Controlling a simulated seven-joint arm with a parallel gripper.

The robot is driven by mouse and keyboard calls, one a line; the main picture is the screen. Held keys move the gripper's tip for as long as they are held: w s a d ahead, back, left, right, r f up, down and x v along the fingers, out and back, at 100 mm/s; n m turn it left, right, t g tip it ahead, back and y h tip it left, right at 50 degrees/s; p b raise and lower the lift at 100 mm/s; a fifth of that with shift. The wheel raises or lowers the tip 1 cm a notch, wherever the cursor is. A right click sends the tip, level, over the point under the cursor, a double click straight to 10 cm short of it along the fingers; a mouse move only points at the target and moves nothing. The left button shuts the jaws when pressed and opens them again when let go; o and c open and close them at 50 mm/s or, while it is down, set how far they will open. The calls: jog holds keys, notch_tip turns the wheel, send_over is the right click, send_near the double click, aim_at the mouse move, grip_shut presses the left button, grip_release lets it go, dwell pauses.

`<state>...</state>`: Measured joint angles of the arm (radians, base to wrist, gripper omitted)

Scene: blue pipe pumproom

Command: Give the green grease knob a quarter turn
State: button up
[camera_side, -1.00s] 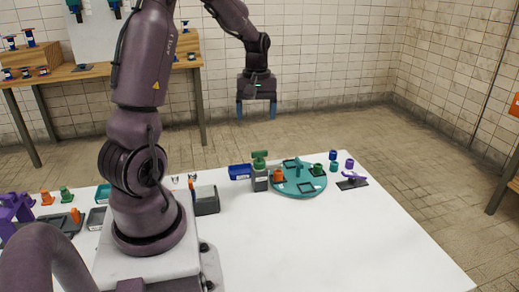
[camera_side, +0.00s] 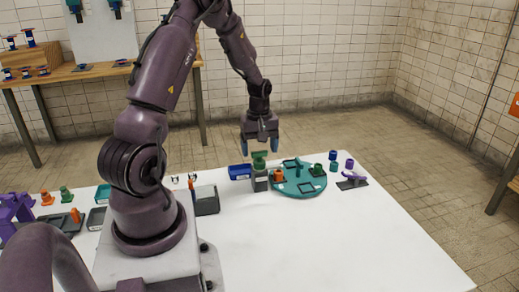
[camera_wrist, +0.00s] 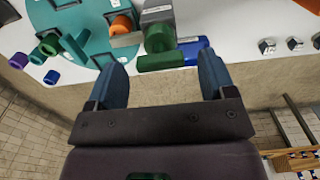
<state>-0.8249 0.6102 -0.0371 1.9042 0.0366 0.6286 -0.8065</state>
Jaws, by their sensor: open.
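The green grease knob (camera_side: 260,160) sits on top of a grey block (camera_side: 260,182) near the far edge of the white table. In the wrist view the green knob (camera_wrist: 160,62) shows a bar-shaped handle and a round part beside it. My gripper (camera_side: 260,150) is open, pointing down, with its blue fingers on either side of the knob's handle. In the wrist view my gripper (camera_wrist: 162,60) has the handle bar between its fingertips, with a gap on each side. I cannot tell exactly how high the fingertips are against the handle.
A teal round plate (camera_side: 310,188) with an orange knob (camera_side: 278,175) and a green knob (camera_side: 318,169) is close on the right. A purple lever piece (camera_side: 353,180) lies further right. The table's front right is clear.

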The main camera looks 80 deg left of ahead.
jog(key=shift+f, duration=0.4)
jog(key=shift+c, duration=0.4)
jog(key=c, duration=0.9)
jog(key=shift+o, duration=0.2)
jog(key=shift+m, duration=0.3)
